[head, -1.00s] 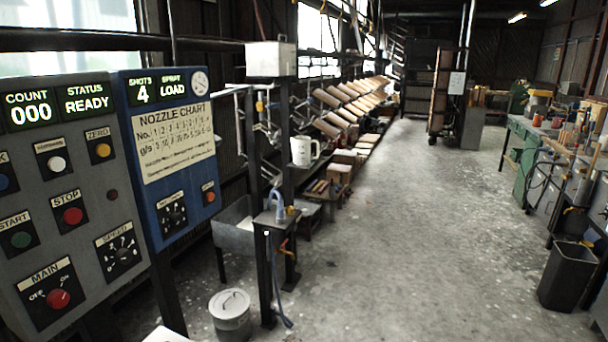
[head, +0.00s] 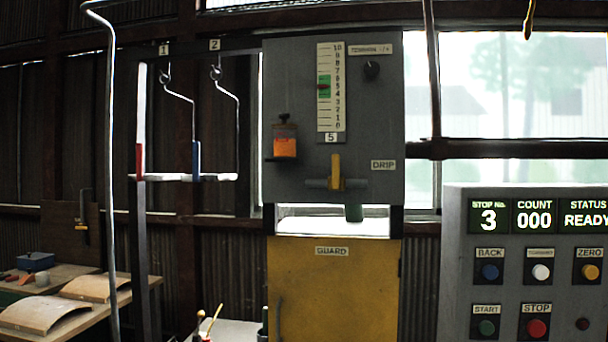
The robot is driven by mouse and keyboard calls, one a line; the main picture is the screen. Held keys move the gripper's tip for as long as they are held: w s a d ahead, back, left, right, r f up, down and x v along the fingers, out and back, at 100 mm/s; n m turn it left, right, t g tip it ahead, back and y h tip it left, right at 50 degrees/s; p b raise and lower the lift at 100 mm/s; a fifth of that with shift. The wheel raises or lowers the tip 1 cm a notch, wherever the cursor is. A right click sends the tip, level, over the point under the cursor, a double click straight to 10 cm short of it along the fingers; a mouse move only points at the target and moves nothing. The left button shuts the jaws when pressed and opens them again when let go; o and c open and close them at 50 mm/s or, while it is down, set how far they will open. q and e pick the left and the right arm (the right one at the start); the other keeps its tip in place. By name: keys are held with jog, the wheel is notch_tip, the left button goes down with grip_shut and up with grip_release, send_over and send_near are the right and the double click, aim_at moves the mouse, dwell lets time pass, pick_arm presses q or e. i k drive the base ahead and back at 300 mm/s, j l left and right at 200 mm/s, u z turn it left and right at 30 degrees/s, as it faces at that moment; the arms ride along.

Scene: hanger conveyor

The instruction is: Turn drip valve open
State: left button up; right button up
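The drip valve (head: 336,172) is on the lower part of a grey panel (head: 286,72), left of a label reading DRIP (head: 383,165). Its yellow lever stands upright, across a grey horizontal piece. A short dark green spout (head: 354,213) shows below the panel's lower edge, a little right of the lever. A vertical 0 to 10 scale (head: 331,105) is above the valve, with a green band and a red pointer near the middle. A plate reading 5 (head: 331,138) is under it. Neither of my grippers is in the head view.
A yellow guard door (head: 335,295) is below the valve. An orange-filled container (head: 285,138) and a dark knob (head: 372,70) are on the panel. Hangers numbered 1 and 2 (head: 215,75) hang at left. A control box (head: 535,260) reading STOP No. 3 stands at right.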

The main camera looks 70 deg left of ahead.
aim_at(336, 158)
jog(key=k+l+u, duration=0.1)
jog(key=u, duration=1.85)
jog(key=z, duration=0.45)
jog(key=j+z, duration=0.15)
jog(key=z, duration=0.7)
jog(key=j+z, duration=0.15)
jog(key=z, duration=0.25)
jog(key=k+j+z, duration=0.1)
jog(key=j+z, duration=0.35)
jog(key=k+j+z, duration=0.1)
jog(key=j+z, duration=0.3)
jog(key=k+j+z, duration=0.25)
jog(key=k+j, duration=0.3)
jog(key=j, duration=0.15)
